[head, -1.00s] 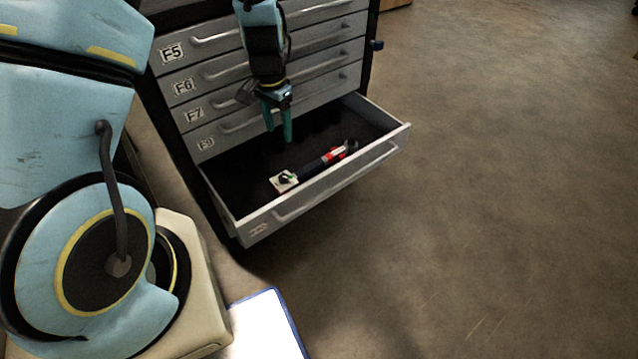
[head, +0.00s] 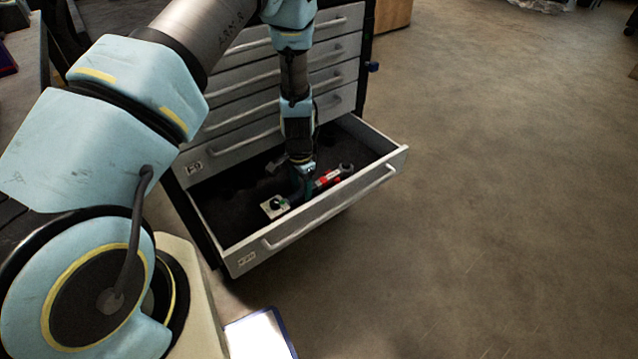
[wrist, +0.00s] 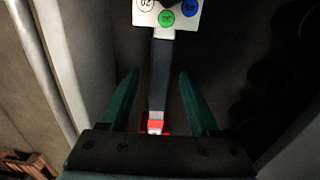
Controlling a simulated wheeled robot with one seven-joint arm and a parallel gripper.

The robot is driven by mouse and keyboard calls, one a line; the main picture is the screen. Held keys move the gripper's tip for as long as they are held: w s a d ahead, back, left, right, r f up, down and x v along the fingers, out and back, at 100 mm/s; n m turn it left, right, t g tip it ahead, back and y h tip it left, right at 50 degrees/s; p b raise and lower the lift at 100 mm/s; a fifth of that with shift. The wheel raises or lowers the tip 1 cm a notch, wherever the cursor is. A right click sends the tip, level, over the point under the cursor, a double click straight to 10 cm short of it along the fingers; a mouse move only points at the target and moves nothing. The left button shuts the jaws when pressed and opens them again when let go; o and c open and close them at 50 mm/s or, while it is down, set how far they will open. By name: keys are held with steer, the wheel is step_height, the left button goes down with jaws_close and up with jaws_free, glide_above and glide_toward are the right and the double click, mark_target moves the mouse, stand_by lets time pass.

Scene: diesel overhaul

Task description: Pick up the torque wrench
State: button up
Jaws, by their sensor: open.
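The torque wrench (head: 329,179) lies in the open bottom drawer, with a dark shaft, a red section and a round dark end at the right. It also shows in the wrist view (wrist: 160,75), its dark shaft running between the fingers and its red part near the gripper base. A pale tag with coloured round marks (wrist: 166,14) sits at its far end; it also shows in the head view (head: 274,206). My gripper (wrist: 155,75) is open, one green finger on each side of the shaft, with gaps visible. In the head view my gripper (head: 304,185) is down inside the drawer, partly hiding the shaft.
The drawer (head: 330,212) has a dark lining and raised grey walls around the wrench. The closed drawers of the cabinet (head: 338,50) stand just behind my arm. Open floor (head: 500,200) lies to the right. A white, blue-edged object (head: 260,335) is on the floor in front.

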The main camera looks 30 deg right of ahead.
steer(key=shift+f, duration=1.05)
jaws_close()
stand_by(0.6)
